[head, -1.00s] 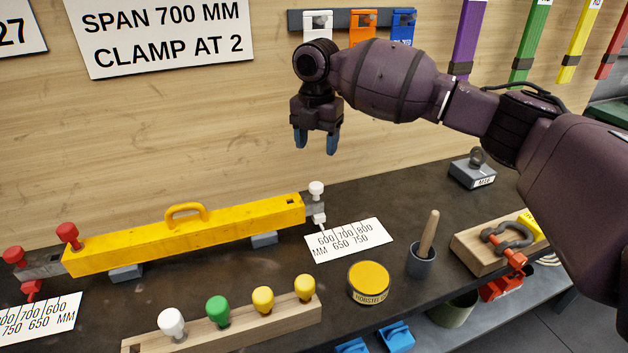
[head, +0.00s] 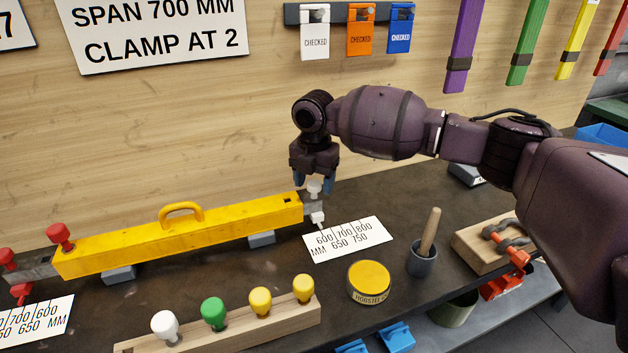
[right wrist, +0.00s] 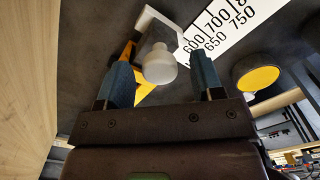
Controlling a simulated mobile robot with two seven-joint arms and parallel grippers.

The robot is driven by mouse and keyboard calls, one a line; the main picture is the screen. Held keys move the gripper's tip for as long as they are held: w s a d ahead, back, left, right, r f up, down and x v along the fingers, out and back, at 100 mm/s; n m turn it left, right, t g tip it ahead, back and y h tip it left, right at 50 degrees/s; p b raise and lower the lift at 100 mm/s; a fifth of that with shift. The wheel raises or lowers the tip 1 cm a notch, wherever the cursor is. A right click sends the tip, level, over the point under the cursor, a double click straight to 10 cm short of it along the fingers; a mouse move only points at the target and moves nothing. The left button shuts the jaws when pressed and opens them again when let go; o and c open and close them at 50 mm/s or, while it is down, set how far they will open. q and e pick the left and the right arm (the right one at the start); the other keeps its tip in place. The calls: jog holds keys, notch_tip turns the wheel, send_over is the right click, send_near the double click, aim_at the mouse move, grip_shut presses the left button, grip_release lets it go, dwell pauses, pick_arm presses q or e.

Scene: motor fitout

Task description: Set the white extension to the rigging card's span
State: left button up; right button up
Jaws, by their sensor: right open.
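The yellow spreader beam (head: 180,237) lies on the dark bench. At its right end is the white extension, with a white knob (head: 314,186) on top and a white pointer (head: 317,219) by the scale card (head: 348,239), near the 600 end. The knob also shows in the right wrist view (right wrist: 159,65). My right gripper (head: 313,184) is open, pointing down, its fingers either side of the knob and apart from it in the wrist view (right wrist: 160,85). The rigging card (head: 155,30) reads "SPAN 700 MM, CLAMP AT 2". My left gripper is out of view.
A wooden rack (head: 225,325) with white, green and yellow knobs stands in front of the beam. A yellow-lidded tin (head: 369,282), a mortar with pestle (head: 422,258) and a shackle on a wooden block (head: 480,245) lie to the right. Red knobs (head: 60,236) mark the beam's left end.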

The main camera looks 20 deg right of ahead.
grip_shut()
jog(key=d, duration=0.5)
jog(key=shift+w+p, duration=0.1)
jog(key=shift+p, duration=0.2)
grip_release()
jog(key=shift+r, duration=0.2)
